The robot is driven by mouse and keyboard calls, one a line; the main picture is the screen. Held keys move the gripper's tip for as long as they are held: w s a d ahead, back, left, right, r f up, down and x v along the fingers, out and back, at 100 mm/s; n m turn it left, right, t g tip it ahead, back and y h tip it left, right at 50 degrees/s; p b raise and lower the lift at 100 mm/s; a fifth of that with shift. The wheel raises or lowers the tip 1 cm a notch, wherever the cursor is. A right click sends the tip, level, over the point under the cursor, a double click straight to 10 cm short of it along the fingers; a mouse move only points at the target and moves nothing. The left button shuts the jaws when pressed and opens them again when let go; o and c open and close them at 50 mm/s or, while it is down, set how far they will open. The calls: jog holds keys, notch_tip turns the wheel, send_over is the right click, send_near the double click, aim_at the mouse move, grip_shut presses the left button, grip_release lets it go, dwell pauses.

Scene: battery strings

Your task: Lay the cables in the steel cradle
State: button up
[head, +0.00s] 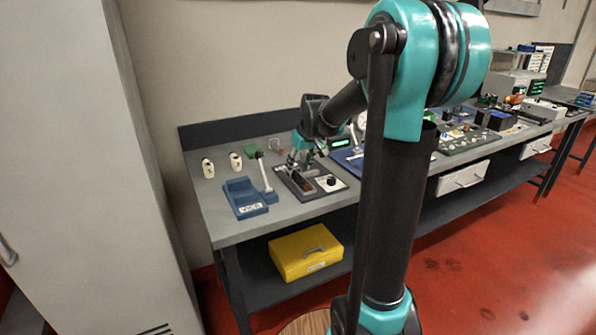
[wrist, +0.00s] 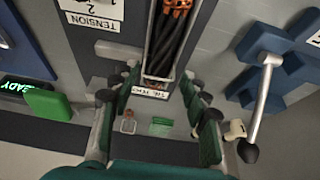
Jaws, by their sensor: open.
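In the wrist view, a bundle of black cables (wrist: 172,42) with an orange part at the top lies in a narrow, steel-edged cradle (wrist: 149,45) with a label at its near end. My gripper (wrist: 160,88) is open. Its two green fingers with dark tips stand apart on either side of the cradle's near end, and nothing shows held between them. In the head view, my gripper (head: 302,157) is over the dark fixture (head: 318,190) on the bench. Part of the fixture is hidden by my arm and gripper.
A blue fixture (head: 243,200) with a lever stands left on the bench, near two cream spools (head: 207,168) and a green block (head: 253,150). A panel marked TENSION (wrist: 92,14) adjoins the cradle. A yellow case (head: 305,252) is on the lower shelf. The bench's front left is clear.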

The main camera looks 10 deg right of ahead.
jog(key=v, duration=0.9)
jog(key=s+d+f+m, duration=0.1)
jog(key=s+f, duration=1)
jog(key=s, duration=0.2)
jog(key=s+d+f+m+h, duration=0.1)
jog(key=s+f+m, duration=0.1)
jog(key=s+f, duration=0.9)
jog(key=shift+s+d+m, duration=0.3)
jog(key=shift+s, duration=0.8)
jog(key=shift+o, duration=0.4)
